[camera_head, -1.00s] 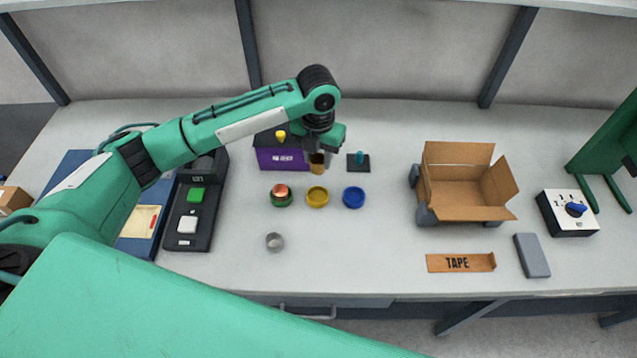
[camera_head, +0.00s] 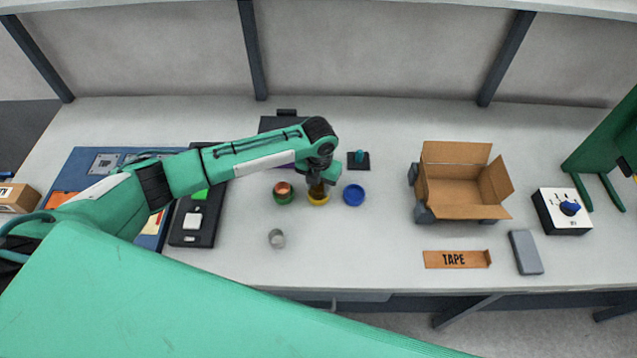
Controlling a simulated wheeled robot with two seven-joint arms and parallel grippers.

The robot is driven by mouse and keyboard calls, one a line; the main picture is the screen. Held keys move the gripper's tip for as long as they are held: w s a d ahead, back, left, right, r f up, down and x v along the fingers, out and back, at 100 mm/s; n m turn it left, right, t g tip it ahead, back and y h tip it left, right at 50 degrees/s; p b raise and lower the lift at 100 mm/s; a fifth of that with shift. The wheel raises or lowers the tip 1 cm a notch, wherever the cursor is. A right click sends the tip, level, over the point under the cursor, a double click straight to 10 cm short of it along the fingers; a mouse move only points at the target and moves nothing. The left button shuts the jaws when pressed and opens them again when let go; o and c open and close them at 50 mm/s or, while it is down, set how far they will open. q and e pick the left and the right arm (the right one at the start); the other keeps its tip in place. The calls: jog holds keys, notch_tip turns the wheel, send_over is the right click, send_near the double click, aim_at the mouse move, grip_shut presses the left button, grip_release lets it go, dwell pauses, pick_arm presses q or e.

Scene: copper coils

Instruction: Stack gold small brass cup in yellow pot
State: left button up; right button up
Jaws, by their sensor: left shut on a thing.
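The yellow pot (camera_head: 318,200) stands on the table in the middle of a row, between a green pot (camera_head: 283,197) and a blue pot (camera_head: 354,195). My left gripper (camera_head: 318,188) points down right over the yellow pot and is shut on the gold small brass cup (camera_head: 317,192). The cup is mostly hidden by the gripper and sits at the pot's mouth; I cannot tell whether it touches the bottom. The green pot has a copper-coloured cup in it. The blue pot looks empty. My right gripper is not in view.
A grey metal ring or cup (camera_head: 277,238) stands in front of the pots. A small dark stand with a teal peg (camera_head: 358,160) is behind the blue pot. An open cardboard box (camera_head: 465,212) is to the right. The table between the pots and box is clear.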

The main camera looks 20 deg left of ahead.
pick_arm(q)
jog(key=shift+f, duration=0.3)
jog(key=o, duration=1)
jog(key=shift+c, duration=0.2)
jog(key=shift+r, duration=0.55)
notch_tip(320, 180, up, 12)
jog(key=b, duration=0.2)
jog(key=shift+f+b, duration=0.2)
jog(key=shift+b, duration=0.15)
